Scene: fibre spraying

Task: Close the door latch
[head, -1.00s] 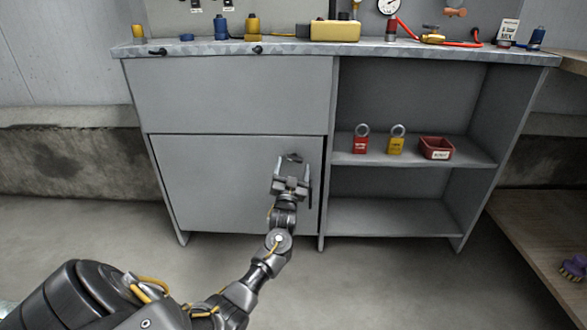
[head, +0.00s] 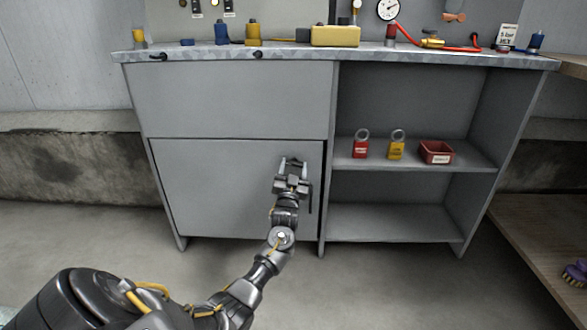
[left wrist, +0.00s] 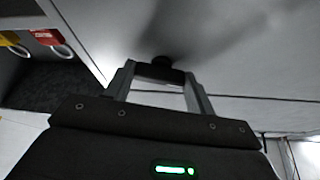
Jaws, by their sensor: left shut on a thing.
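The grey cabinet door (head: 215,190) is the lower left panel of the workbench. It looks shut or nearly so, with a dark gap along its right edge. The small dark door latch is near the door's upper right corner, mostly hidden by my left gripper (head: 292,165) in the head view. In the left wrist view the dark latch (left wrist: 162,74) lies between the two grey fingertips of my left gripper (left wrist: 160,80), which is shut on it. The latch's exact angle is hard to tell. My right gripper is in neither view.
Right of the door are open shelves holding a red padlock (head: 360,148), a yellow padlock (head: 397,150) and a red bin (head: 436,152). The benchtop (head: 290,51) above carries several fittings. A wooden shelf (head: 530,215) stands at the right. The floor in front is clear.

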